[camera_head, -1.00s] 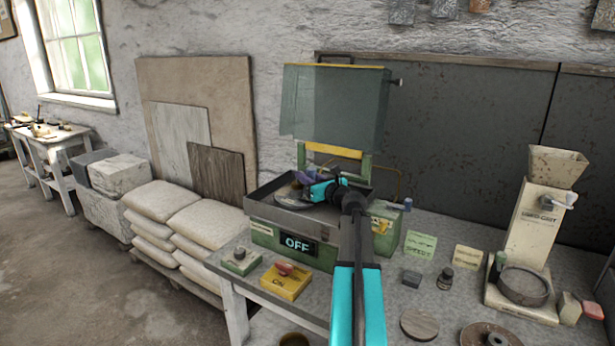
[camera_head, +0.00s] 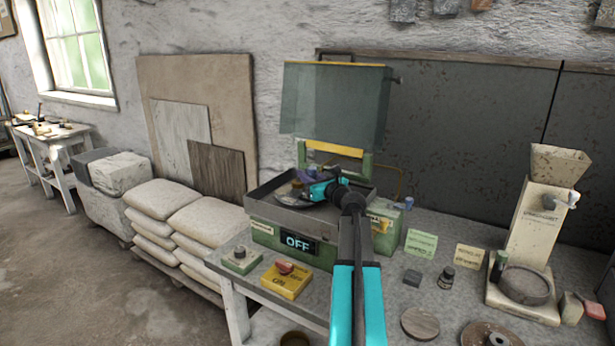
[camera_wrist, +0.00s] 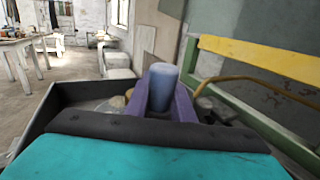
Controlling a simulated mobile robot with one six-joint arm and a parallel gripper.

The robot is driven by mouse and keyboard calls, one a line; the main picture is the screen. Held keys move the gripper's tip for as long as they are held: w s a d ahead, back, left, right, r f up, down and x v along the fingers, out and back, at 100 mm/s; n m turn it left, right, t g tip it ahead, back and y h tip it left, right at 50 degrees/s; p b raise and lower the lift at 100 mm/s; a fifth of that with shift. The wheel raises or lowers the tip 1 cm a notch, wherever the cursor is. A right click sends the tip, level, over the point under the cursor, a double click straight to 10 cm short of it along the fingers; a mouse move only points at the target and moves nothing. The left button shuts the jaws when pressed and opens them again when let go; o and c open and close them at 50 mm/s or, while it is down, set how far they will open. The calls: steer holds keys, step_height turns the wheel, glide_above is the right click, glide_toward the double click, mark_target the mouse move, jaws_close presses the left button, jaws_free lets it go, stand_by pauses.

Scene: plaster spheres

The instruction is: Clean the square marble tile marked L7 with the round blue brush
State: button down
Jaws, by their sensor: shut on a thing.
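My gripper (camera_head: 309,178) is over the open tray of the green machine (camera_head: 262,240). In the wrist view its purple fingers (camera_wrist: 163,95) are shut on an upright blue-grey cylinder, which looks like the round blue brush (camera_wrist: 161,80). Its lower end is hidden behind my wrist and fingers. A round grey disc (camera_head: 288,196) lies in the tray beside and below my gripper, partly covered by it. No mark L7 can be read on any tile in these frames.
The machine's raised clear guard (camera_head: 335,105) and yellow bar (camera_head: 334,149) stand just behind my gripper. An OFF sign (camera_head: 298,242) and a yellow box with a red button (camera_head: 286,280) are in front. A cream hopper machine (camera_head: 530,225) stands right.

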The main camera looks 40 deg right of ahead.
steer(key=shift+w+a+f+y, duration=0.1)
steer(key=shift+a+f+y, duration=0.1)
steer(key=shift+a, duration=0.15)
steer(key=shift+a+f+y, duration=0.1)
steer(key=shift+a+y, duration=0.1)
steer(key=shift+a, duration=0.15)
steer(key=shift+w+d+r+p, duration=0.1)
steer(key=shift+d+r+p, duration=0.3)
steer(key=shift+r, duration=0.35)
steer(key=shift+a+r+n, duration=0.1)
steer(key=shift+r+n, duration=0.2)
steer(key=shift+r, duration=0.05)
steer(key=shift+d+f, duration=0.1)
steer(key=shift+d, duration=0.15)
steer(key=shift+s+a, duration=0.2)
steer(key=shift+a, duration=0.3)
steer(key=shift+s+a, duration=0.15)
steer(key=shift+a, duration=0.3)
steer(key=shift+f, duration=0.1)
steer(key=shift+f+b, duration=0.55)
steer(key=shift+f, duration=0.1)
stand_by(1.4)
steer(key=shift+d, duration=0.2)
steer(key=shift+d+r, duration=0.15)
steer(key=shift+d, duration=0.05)
